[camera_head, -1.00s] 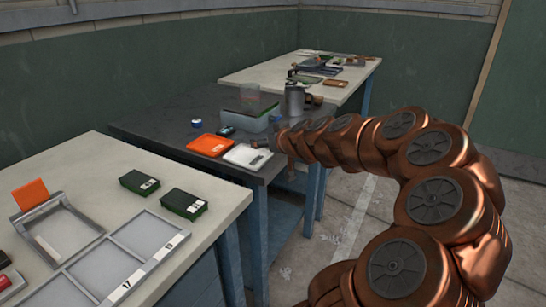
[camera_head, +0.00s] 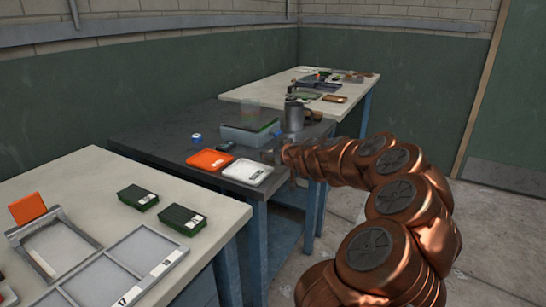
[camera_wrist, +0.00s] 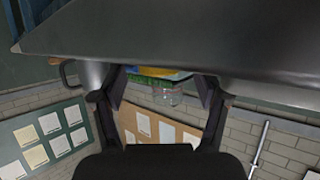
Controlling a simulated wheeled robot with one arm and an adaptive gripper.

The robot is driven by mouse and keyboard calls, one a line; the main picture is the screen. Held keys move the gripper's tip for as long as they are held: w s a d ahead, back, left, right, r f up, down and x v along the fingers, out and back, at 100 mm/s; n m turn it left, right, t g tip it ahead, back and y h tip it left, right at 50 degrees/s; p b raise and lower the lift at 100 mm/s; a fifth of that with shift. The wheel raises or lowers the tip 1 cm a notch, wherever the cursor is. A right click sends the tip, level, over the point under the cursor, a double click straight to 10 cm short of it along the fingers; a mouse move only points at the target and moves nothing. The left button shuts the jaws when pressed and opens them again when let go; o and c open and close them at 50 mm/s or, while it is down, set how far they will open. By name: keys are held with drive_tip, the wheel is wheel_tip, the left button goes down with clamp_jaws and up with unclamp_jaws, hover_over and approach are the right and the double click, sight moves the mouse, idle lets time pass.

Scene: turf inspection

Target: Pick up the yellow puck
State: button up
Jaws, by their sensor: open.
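No yellow puck can be made out in the head view. In the wrist view, which looks upside down, a small yellow patch (camera_wrist: 158,71) shows beyond the fingers, next to blue and green patches. I cannot tell whether it is the puck. My gripper (camera_wrist: 166,108) is open there, with its two dark fingers apart and nothing held between them. In the head view my gripper (camera_head: 270,155) is small, low over the dark table by the white scale, and its fingers are hard to make out.
The dark table (camera_head: 168,122) holds an orange tray (camera_head: 209,160), a white scale (camera_head: 248,172), a blue roll (camera_head: 197,138), a bin (camera_head: 250,133) and a metal jug (camera_head: 294,116). A pale table (camera_head: 95,175) with two green boxes stands front left. Another pale table stands behind.

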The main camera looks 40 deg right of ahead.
drive_tip(key=shift+w+d+f, duration=0.15)
drive_tip(key=shift+w+d, duration=0.05)
drive_tip(key=shift+w, duration=0.2)
drive_tip(key=shift+c, duration=0.2)
drive_tip(key=c, duration=1.1)
drive_tip(key=shift+r, duration=0.6)
wheel_tip(320, 180, up, 3)
drive_tip(key=shift+s+f, duration=0.1)
drive_tip(key=shift+f, duration=0.1)
drive_tip(key=s, duration=1)
drive_tip(key=s+d+r, duration=0.1)
drive_tip(key=s, duration=0.5)
drive_tip(key=shift+r+b, duration=0.1)
drive_tip(key=shift+b, duration=0.25)
drive_tip(key=shift+w, duration=0.1)
